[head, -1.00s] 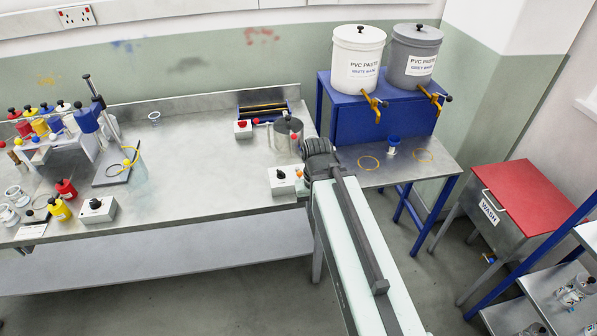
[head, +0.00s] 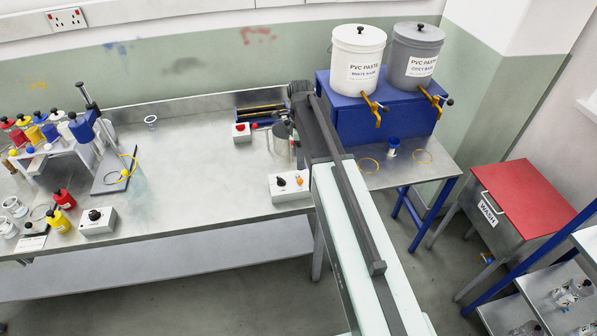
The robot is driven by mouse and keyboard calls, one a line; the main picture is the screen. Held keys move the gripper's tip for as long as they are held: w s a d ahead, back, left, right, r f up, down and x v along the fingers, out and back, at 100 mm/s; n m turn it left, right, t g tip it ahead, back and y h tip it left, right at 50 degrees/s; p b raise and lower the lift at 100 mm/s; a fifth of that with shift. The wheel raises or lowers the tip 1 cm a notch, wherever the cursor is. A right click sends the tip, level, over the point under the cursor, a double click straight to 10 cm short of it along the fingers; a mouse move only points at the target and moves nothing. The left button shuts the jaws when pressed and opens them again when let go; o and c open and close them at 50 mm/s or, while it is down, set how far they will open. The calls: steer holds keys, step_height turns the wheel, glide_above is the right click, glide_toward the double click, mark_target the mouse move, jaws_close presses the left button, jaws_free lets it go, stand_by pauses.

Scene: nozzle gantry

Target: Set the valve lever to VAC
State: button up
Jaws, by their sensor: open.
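A steel vacuum pot (head: 279,146) stands near the right end of the bench, partly hidden by my arm. A small red knob (head: 254,127) shows at its left, beside a white box with a red button. I cannot tell which knob is the valve lever, and no VAC mark can be read. My gripper (head: 300,90) is the dark end of my arm, open, at the back of the bench above and right of the pot. Its fingertips cannot be made out, and neither can any contact.
A white control box (head: 290,188) sits at the front edge, close left of my arm. A blue rack (head: 262,110) lies behind the pot. The blue stand (head: 345,115) with two paste buckets is close right. The bench middle is clear; bottles crowd the left.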

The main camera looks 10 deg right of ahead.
steer(key=f+b, duration=0.2)
steer(key=s+f+b, duration=0.1)
steer(key=f+b, duration=0.4)
steer(key=f, duration=0.1)
steer(key=shift+s+a+b, duration=0.2)
steer(key=shift+b, duration=0.2)
steer(key=shift+r, duration=0.1)
jaws_close()
